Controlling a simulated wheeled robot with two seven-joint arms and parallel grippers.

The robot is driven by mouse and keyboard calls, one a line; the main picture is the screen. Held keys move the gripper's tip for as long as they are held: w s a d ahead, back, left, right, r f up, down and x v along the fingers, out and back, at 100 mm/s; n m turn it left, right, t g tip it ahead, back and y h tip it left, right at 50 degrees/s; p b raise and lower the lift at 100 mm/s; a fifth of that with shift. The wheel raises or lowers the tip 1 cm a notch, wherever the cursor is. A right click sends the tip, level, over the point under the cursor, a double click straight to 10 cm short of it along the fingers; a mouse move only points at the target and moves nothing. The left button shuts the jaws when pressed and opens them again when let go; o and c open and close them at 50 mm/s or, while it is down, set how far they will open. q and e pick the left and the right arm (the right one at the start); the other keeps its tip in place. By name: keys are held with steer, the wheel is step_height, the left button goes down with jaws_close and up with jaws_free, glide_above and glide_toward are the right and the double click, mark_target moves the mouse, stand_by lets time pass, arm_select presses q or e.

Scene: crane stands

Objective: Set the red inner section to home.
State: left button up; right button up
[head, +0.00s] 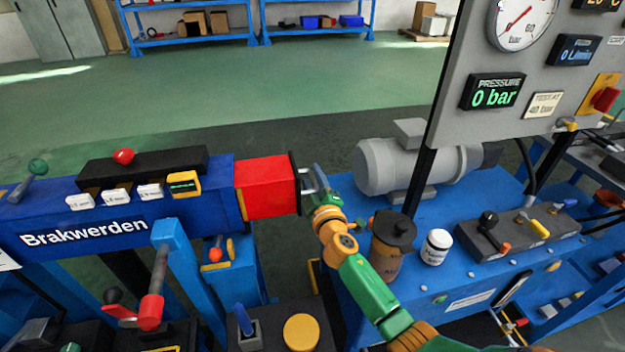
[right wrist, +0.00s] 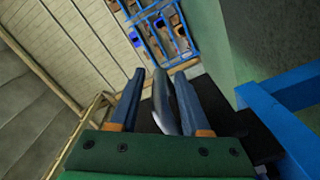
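The red inner section (head: 270,187) sticks out of the right end of the blue "Brakwerden" beam (head: 85,228) in the head view. A dark plate closes its outer end, with a grey metal handle (head: 307,182) on it. My right gripper (head: 318,184) is at this handle, its arm coming from the lower right. In the right wrist view the two fingers are spread, with a curved grey bar (right wrist: 162,100), apparently the handle, between them. A gap shows beside the left finger; contact with the right finger cannot be told. My left gripper is not in view.
A black block with a red knob (head: 123,156), white labels and a yellow-framed display (head: 184,184) sits on the beam. Right are a grey motor (head: 405,167), a brown canister (head: 388,252), a white jar (head: 436,247) and a gauge panel reading 0 bar (head: 493,95).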

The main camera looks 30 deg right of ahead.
jaws_close()
